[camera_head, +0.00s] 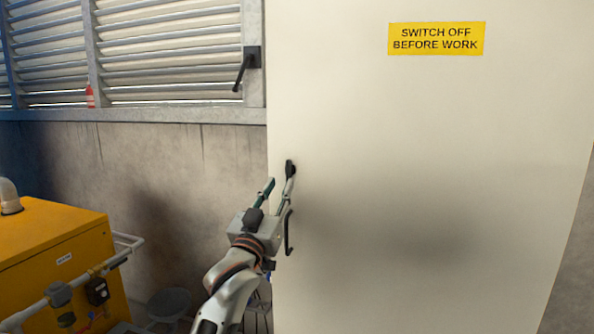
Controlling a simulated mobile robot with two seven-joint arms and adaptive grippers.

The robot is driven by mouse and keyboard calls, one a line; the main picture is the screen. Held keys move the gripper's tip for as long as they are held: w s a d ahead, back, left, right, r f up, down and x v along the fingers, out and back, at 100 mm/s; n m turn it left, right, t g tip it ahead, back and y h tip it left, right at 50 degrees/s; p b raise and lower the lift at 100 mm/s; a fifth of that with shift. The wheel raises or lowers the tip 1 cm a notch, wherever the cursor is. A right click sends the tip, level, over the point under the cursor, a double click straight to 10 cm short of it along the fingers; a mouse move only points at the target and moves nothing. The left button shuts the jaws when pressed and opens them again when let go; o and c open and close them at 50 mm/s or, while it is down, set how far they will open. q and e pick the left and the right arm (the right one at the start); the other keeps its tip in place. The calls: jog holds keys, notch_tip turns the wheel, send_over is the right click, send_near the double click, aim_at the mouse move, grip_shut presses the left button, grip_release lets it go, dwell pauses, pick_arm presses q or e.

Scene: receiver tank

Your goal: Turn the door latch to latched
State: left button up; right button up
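The door latch (290,166) is a small black piece near the left edge of a tall cream cabinet door (420,180). My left gripper (279,183) reaches up to it from below. Its two fingers are apart, with nothing visible between them. The right finger's tip overlaps the lower part of the latch in the picture and hides some of it. I cannot tell whether they touch, nor which way the latch is turned. A black pull handle (288,233) sits on the door below the latch, just right of my gripper's body. My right gripper is not in view.
A yellow machine (50,245) with grey pipes stands at the lower left. A yellow sign (436,38) reads "SWITCH OFF BEFORE WORK".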

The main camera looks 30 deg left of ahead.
aim_at(287, 171)
pick_arm(q)
jog(key=p+x, duration=0.1)
jog(key=x, duration=0.5)
jog(key=shift+w, duration=0.25)
grip_shut()
